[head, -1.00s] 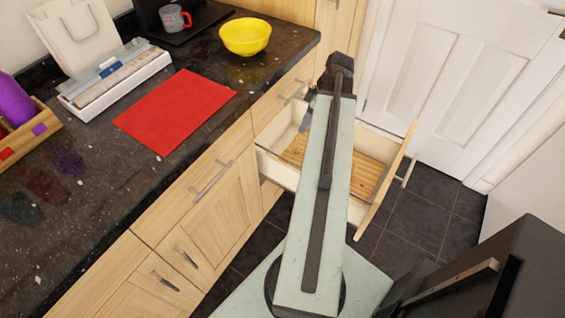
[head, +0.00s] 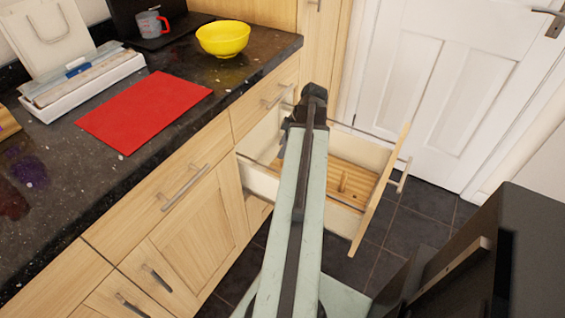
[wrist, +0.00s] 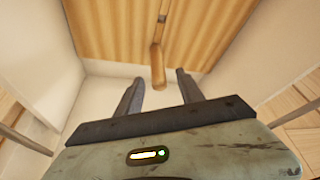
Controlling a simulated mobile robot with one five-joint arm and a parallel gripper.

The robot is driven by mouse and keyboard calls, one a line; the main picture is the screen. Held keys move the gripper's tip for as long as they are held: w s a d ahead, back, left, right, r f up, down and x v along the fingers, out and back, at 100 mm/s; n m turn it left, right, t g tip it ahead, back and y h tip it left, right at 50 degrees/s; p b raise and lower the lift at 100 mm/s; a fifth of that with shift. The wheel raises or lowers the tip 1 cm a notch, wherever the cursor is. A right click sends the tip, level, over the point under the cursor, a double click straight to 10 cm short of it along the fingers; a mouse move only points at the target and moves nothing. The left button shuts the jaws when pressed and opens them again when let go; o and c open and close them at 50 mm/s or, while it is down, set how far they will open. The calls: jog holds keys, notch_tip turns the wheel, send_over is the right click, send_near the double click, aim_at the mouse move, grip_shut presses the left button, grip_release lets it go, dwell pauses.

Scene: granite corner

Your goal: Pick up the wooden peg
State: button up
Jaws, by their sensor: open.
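The wooden peg (wrist: 157,65) is a slim light-brown piece in the open drawer (head: 258,178). In the wrist view it points toward me, its rounded near end between the fingertips and its far part over the ribbed wooden drawer bottom. My gripper (wrist: 159,77) is open, one finger on each side of the peg's near end in the picture. I see no contact, and the gap in depth is hard to judge. In the head view my arm hides most of the gripper and part of the drawer.
Pale drawer walls rise on both sides in the wrist view. The drawer front (head: 382,190) stands out toward the white door (head: 435,90). The dark counter holds a yellow bowl (head: 222,39), a red mat (head: 145,110) and a measuring cup (head: 152,23).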

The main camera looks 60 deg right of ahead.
aim_at(281, 164)
jog(key=b+x, duration=0.1)
jog(key=x, duration=0.2)
jog(key=shift+f+b, duration=0.1)
jog(key=shift+b, duration=0.25)
grip_shut()
